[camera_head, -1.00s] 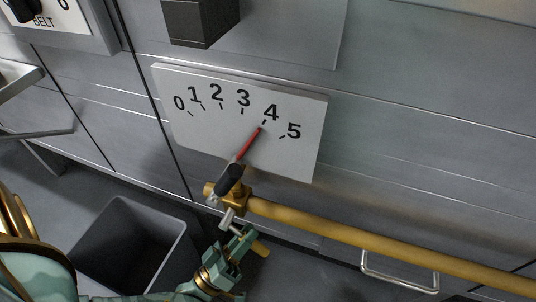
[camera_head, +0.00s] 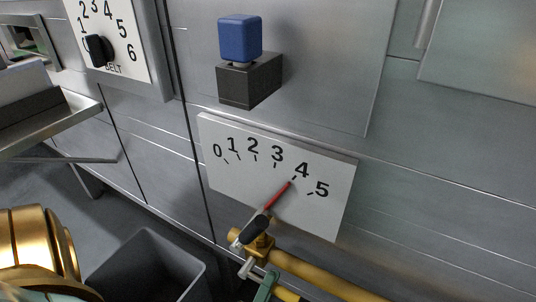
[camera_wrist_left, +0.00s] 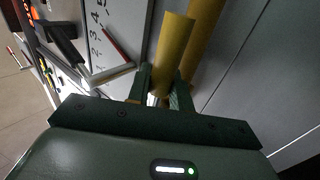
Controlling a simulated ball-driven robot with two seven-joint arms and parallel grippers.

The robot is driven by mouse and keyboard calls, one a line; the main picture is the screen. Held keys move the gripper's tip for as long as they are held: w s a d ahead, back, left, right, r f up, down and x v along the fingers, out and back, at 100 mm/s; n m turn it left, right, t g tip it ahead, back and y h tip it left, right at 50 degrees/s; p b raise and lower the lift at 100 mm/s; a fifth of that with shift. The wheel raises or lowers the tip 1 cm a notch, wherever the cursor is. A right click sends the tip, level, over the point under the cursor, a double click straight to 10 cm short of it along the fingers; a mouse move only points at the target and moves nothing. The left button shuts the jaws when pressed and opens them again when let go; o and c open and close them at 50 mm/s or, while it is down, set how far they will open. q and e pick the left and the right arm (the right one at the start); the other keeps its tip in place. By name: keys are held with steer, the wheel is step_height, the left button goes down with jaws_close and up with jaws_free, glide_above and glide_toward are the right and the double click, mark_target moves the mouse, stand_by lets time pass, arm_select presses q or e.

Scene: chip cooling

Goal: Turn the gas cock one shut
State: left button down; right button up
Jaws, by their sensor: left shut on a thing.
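My left gripper (camera_head: 267,288) is at the lower edge of the head view, just below the brass valve fitting (camera_head: 258,242). In the left wrist view its fingers (camera_wrist_left: 161,80) are shut on a yellow lever (camera_wrist_left: 174,42), which I take for the handle of gas cock one. The lever runs close beside the brass gas pipe (camera_wrist_left: 205,35). In the head view only a small bit of the lever (camera_head: 286,294) shows. A black handle (camera_head: 251,229) with a red pointer (camera_head: 278,196) points near 4 on the white scale plate (camera_head: 325,220). My right gripper is not in view.
The pipe (camera_head: 320,279) runs right along the metal wall. A blue button (camera_head: 240,38) on a dark block (camera_head: 247,82) is above the scale. The belt dial (camera_head: 100,50) is at upper left. A dark open bin (camera_head: 148,265) stands below left.

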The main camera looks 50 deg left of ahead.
arm_select(q)
steer(key=shift+n+y, duration=0.4)
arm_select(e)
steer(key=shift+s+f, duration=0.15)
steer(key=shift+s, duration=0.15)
arm_select(q)
steer(key=shift+r, duration=0.1)
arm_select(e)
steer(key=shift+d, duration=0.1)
arm_select(q)
steer(key=c, duration=1.3)
jaws_free()
